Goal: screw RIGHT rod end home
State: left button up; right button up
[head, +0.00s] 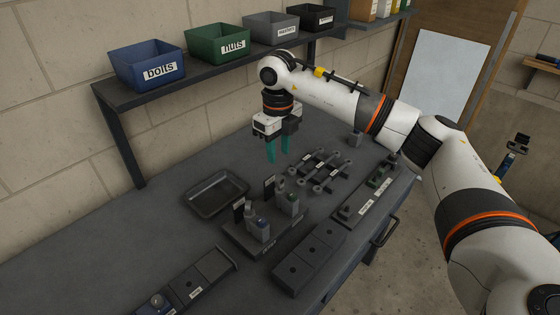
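My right gripper (278,158) hangs from the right arm with its teal fingers pointing down over the back of the bench. The fingers stand apart with nothing visible between them. Which piece is the right rod end is too small to tell. My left gripper is not in view.
An empty dark tray (188,196) lies left of the fixture. A dark block with holes (293,279) and a labelled strip (362,205) sit along the front edge. Another holder (215,270) is at lower left. Bins, including bolts (148,77) and nuts (217,55), stand on the shelf.

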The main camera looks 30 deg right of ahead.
aim_at(280, 176)
jog(key=shift+s+d+f, duration=0.1)
jog(key=shift+d+f, duration=0.1)
jog(key=shift+f, duration=0.8)
jog(key=shift+f+b, duration=2.3)
jog(key=shift+f, duration=1)
jog(key=n, duration=0.3)
jog(key=shift+b, duration=0.3)
jog(key=n, duration=0.5)
jog(key=shift+b, duration=0.3)
jog(key=n, duration=0.5)
jog(key=shift+b, duration=0.3)
jog(key=n, duration=0.4)
jog(key=shift+n, duration=0.4)
jog(key=shift+c, duration=0.4)
grip_shut()
